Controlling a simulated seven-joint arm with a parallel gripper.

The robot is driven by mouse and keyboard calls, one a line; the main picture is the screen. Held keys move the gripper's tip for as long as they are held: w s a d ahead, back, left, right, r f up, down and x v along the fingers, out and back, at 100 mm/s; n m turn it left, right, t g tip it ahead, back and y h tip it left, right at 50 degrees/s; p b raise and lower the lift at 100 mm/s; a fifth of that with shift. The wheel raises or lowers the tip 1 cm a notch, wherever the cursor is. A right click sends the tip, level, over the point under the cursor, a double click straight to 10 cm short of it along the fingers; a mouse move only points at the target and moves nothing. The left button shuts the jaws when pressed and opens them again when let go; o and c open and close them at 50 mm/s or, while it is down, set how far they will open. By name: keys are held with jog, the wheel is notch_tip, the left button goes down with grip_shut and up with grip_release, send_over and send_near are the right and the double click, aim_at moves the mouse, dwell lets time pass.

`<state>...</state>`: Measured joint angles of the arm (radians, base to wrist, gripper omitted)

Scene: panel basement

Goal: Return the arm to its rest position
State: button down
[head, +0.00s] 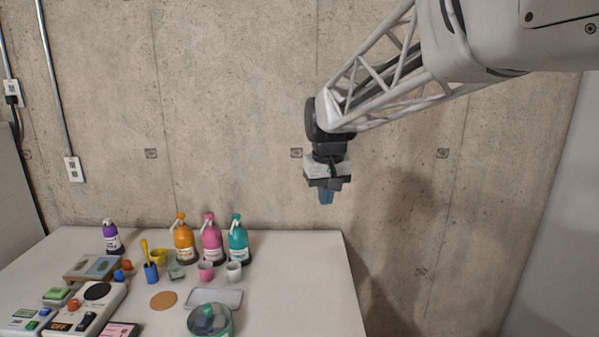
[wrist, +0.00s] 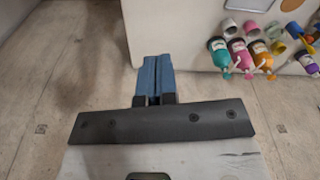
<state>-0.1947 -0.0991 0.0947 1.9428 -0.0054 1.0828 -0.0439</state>
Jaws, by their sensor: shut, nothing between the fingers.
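My gripper (head: 326,197) hangs at the end of my arm in the head view, pointing down.
The space around my gripper is clear.

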jog(key=s+d+f+m, duration=0.1)
jog(key=s+d+f, duration=0.2)
jog(key=s, duration=0.8)
jog(key=s+d+f+m, duration=0.1)
jog(key=s+d+f, duration=0.3)
jog(key=s, duration=0.7)
jog(key=s+d+f+m+t, duration=0.1)
jog(key=s+d+f, duration=0.2)
jog(key=s, duration=0.7)
jog(key=d, duration=0.2)
jog(key=shift+s+d+f, duration=0.25)
jog(key=shift+s+d, duration=0.05)
jog(key=shift+s, duration=0.1)
